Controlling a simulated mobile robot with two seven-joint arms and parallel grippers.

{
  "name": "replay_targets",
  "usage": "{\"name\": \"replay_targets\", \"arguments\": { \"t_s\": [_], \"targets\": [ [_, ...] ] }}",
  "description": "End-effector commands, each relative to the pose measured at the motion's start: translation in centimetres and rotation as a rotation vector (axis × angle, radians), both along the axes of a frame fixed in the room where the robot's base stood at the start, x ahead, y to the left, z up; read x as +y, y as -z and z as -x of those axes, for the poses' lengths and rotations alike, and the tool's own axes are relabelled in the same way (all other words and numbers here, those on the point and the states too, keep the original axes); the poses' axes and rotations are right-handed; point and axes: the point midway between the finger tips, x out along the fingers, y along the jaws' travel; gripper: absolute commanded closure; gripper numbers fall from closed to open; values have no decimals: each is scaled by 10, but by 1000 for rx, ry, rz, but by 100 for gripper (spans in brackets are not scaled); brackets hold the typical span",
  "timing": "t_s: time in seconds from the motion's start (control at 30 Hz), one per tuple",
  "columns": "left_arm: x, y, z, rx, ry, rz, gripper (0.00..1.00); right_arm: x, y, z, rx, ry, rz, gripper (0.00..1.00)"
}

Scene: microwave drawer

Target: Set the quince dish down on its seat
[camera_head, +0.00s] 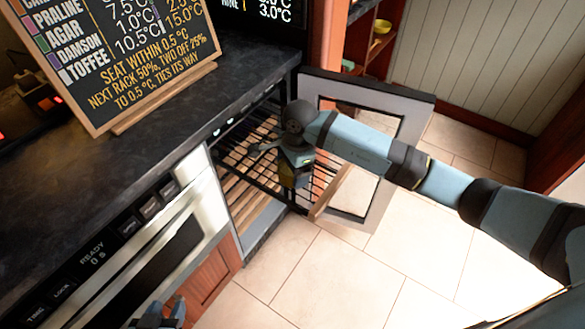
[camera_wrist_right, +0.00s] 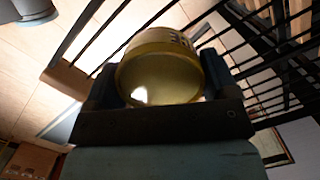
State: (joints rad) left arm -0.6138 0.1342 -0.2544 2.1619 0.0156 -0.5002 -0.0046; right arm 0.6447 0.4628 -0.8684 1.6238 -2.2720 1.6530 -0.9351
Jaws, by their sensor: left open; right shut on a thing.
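The quince dish (camera_wrist_right: 160,75) is a round yellow dish with dark lettering on its side, seen in the right wrist view. My right gripper (camera_wrist_right: 158,88) is shut on it, one finger on each side. In the head view my right gripper (camera_head: 294,178) is at the open front of the cabinet, over its wire racks (camera_head: 240,165). The dish is mostly hidden there by the gripper. Dark rack bars show close around the dish in the wrist view; I cannot tell whether it touches them. I cannot make out which spot is its seat. My left gripper (camera_head: 162,316) is open, low at the bottom edge.
The cabinet's glazed door (camera_head: 380,110) stands open behind my right arm. A chalkboard (camera_head: 125,50) with names and temperatures stands on the dark counter (camera_head: 60,165). A steel appliance (camera_head: 150,250) is left of the cabinet. The tiled floor (camera_head: 330,275) in front is clear.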

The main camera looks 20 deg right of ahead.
Motion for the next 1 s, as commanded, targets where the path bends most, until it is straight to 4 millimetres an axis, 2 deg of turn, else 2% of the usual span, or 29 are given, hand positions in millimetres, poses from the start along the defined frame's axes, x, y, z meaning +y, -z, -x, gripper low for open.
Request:
{"name": "replay_targets", "arguments": {
  "t_s": [0.17, 0.2, 0.27, 0.3, 0.5, 0.63, 0.77, 1.0],
  "targets": [
    [0, 4, 0, 0, 1, 1, 57, 0, 4, 0, -1, 0, 1, 52],
    [0, 3, 0, 0, 0, 1, 57, 0, 3, 0, 0, 0, 1, 16],
    [0, 3, 0, 0, 0, 1, 57, 0, 3, 0, 0, 0, 1, 2],
    [0, 3, 0, 0, 0, 1, 57, 0, 3, 0, 0, 0, 1, 0],
    [0, 2, 0, 0, 1, 1, 57, 0, 2, 0, 0, 0, 0, 0],
    [0, -1, 0, 0, 1, -2, 57, -1, -7, -1, -2, 0, 1, 0],
    [0, -1, 1, 3, 1, -5, 57, -4, -30, -2, -4, -1, 1, 0],
    [2, 3, 2, 15, 0, -15, 57, -10, -82, -3, -4, -2, 1, 0]
  ]
}}
